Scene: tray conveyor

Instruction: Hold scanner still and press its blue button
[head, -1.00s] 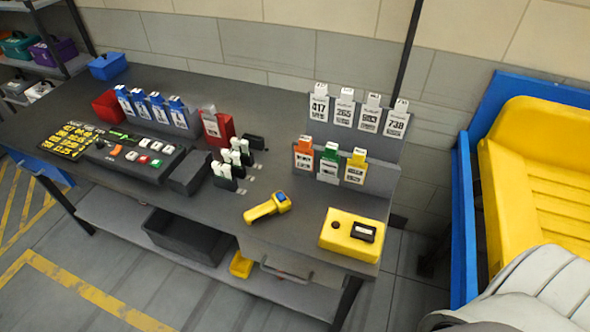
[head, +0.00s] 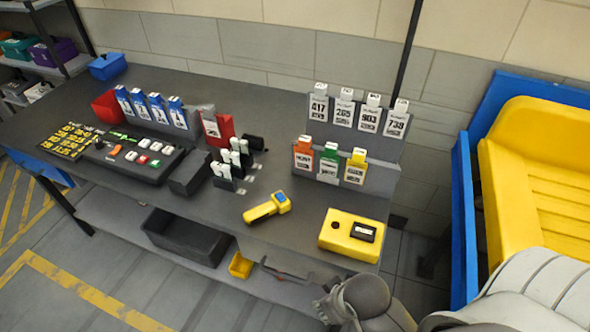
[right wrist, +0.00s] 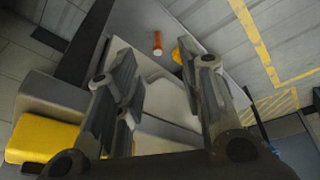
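The yellow handheld scanner (head: 266,207) lies on the dark table near its front edge. Its handle points left toward the front, and its blue button (head: 281,196) faces up on the head at the right. My right gripper (head: 325,306) shows at the bottom of the head view, in front of and below the table edge, apart from the scanner. In the right wrist view my right gripper (right wrist: 163,66) has its fingers spread with nothing held between them. I cannot make out the scanner in that view. My left gripper is not in view.
A yellow box (head: 336,243) with a black device sits right of the scanner. Dark holders with white items (head: 229,168) and a card rack (head: 345,168) stand behind. A dark bin (head: 188,238) and small yellow bin (head: 240,265) are below. Bare table surrounds the scanner.

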